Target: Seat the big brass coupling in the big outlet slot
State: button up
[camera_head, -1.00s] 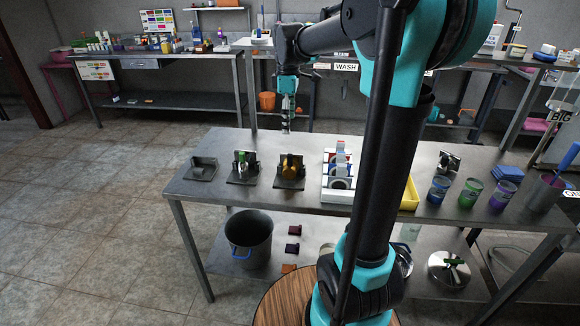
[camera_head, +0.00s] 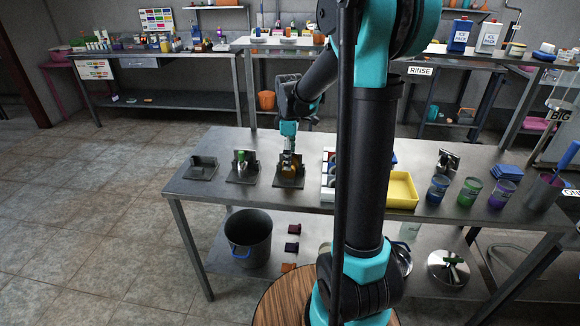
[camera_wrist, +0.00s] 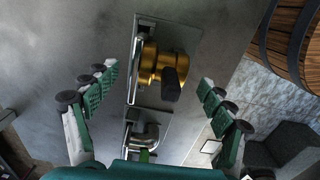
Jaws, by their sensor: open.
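The big brass coupling (camera_head: 290,170) sits on a dark stand on the near table and is partly covered by my gripper. In the wrist view the brass coupling (camera_wrist: 160,64) shows gold with a black knob, on a grey plate. My gripper (camera_head: 289,155) points down just above it. In the wrist view my gripper (camera_wrist: 156,80) has its green-padded fingers spread wide, one on each side of the coupling, with nothing between them touching. The big outlet slot itself cannot be made out.
A white rack (camera_head: 327,180) and yellow tray (camera_head: 403,190) stand to the right. Several cups (camera_head: 469,193) are farther right. The table's front left is clear.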

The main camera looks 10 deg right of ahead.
jog(key=shift+f, duration=0.45)
jog(key=c, duration=1.6)
